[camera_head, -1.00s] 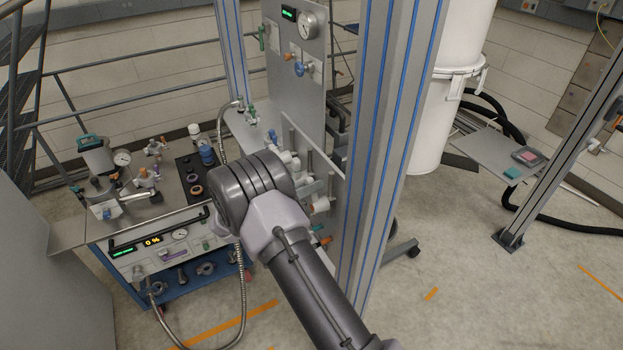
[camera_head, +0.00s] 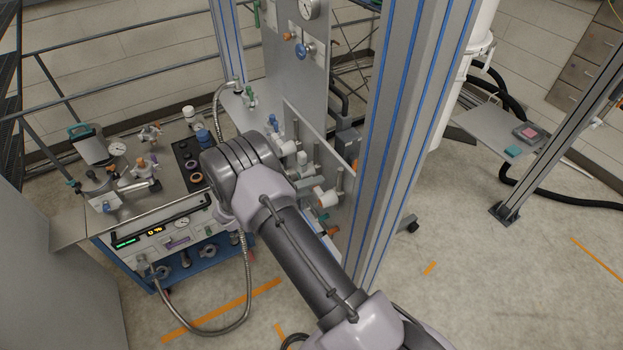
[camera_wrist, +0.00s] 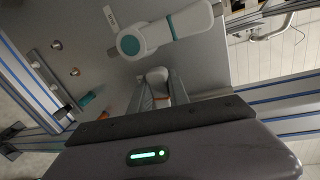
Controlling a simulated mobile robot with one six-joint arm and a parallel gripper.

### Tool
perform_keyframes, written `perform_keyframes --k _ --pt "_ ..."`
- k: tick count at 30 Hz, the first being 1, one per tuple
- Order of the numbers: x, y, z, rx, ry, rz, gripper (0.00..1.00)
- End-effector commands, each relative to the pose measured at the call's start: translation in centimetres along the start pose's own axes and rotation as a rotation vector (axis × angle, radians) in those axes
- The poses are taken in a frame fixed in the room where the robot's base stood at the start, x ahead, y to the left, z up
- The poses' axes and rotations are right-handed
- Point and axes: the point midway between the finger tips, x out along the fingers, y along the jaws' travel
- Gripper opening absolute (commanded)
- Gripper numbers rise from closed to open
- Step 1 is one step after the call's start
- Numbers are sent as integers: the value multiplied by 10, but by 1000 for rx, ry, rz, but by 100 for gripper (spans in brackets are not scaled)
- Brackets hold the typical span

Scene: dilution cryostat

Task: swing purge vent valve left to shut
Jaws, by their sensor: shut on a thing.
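In the wrist view my gripper (camera_wrist: 158,90) has its two fingers on either side of a pale handle with an orange band (camera_wrist: 157,76). The gripper is shut on this handle, which I take to be the purge vent valve's. Its lower part is hidden between the fingers and behind the gripper body. Beside it on the grey panel (camera_wrist: 90,65) is a white valve with a teal hub (camera_wrist: 131,43), its thick white arm pointing right and up. In the head view my arm hides the gripper and the held handle.
An upright grey post with blue stripes (camera_head: 411,130) stands close right of my arm. A valve panel (camera_head: 297,75) rises behind it. A cart with gauges and fittings (camera_head: 75,232) stands left, with a flexible metal hose (camera_head: 247,285) looping in front.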

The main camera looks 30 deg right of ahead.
Motion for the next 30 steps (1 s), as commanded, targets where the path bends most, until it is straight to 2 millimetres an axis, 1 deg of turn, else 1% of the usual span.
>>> perform_keyframes --k 3,10,27,28,30 --pt "1 4 0 -59 10 1 0" --pt "2 8 -2 -136 25 0 0" --pt "2 10 -4 -165 33 0 0" --pt "2 10 -4 -165 33 0 24" --pt "2 10 -4 -165 33 0 37"
